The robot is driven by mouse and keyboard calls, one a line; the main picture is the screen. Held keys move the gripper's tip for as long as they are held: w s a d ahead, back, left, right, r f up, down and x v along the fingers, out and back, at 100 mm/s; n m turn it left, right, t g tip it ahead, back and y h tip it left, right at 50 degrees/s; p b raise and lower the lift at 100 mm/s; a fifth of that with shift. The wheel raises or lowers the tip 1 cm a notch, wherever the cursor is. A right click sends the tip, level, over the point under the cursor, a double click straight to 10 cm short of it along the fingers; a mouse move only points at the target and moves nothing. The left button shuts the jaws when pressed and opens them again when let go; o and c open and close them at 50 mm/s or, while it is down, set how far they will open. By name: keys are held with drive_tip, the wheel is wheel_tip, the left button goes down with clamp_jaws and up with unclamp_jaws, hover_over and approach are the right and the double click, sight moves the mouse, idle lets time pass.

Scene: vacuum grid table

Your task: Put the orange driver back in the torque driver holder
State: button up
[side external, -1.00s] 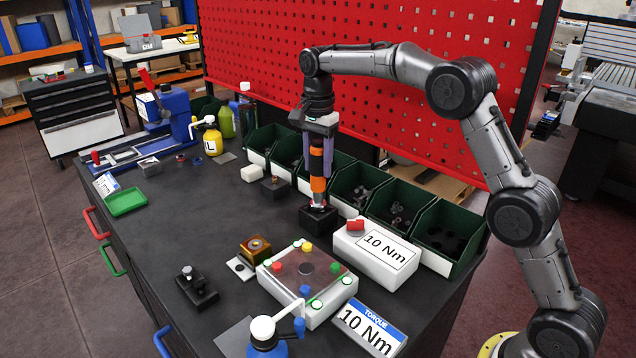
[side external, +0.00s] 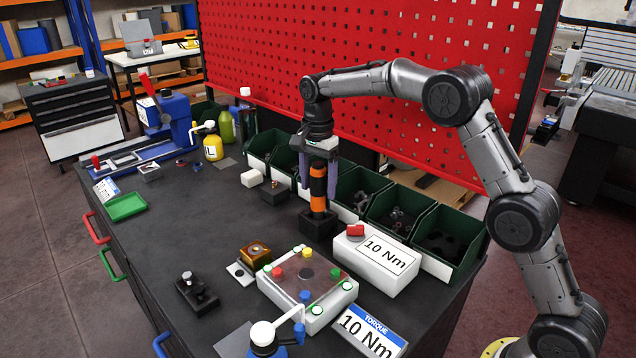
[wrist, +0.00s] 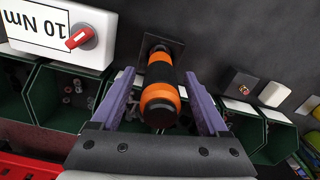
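The orange and black driver (side external: 318,187) stands upright in the black torque driver holder (side external: 311,224) on the dark bench. In the wrist view the driver (wrist: 160,100) points away from me, its tip end at the square black holder (wrist: 172,50). My gripper (side external: 319,188) is open around the upper part of the driver. In the wrist view my two purple fingers (wrist: 160,100) stand apart on either side of the driver with visible gaps. The inside of the holder is hidden.
A white 10 Nm box (side external: 376,262) with a red knob stands just right of the holder. Green bins (side external: 395,214) line the bench behind it. A white fixture with coloured knobs (side external: 340,292) is in front. The bench to the left (side external: 200,220) is mostly clear.

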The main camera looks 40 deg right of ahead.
wheel_tip(320, 180, up, 11)
drive_tip(key=shift+r, duration=0.65)
drive_tip(key=shift+s+r, duration=0.2)
drive_tip(key=shift+r, duration=0.05)
drive_tip(key=s+a+r+n+t, duration=0.1)
drive_tip(key=s+r+n, duration=0.25)
drive_tip(key=s, duration=0.55)
drive_tip(key=s+a+r+n+t, duration=0.15)
drive_tip(key=s+n, duration=0.25)
drive_tip(key=s, duration=0.4)
drive_tip(key=s+f+n+t, duration=0.1)
drive_tip(key=s+f+n, duration=0.3)
drive_tip(key=s, duration=0.6)
drive_tip(key=s+f+n+t, duration=0.2)
drive_tip(key=s+f+n, duration=0.2)
drive_tip(key=s+f, duration=0.3)
drive_tip(key=s, duration=0.2)
drive_tip(key=shift+s, duration=0.35)
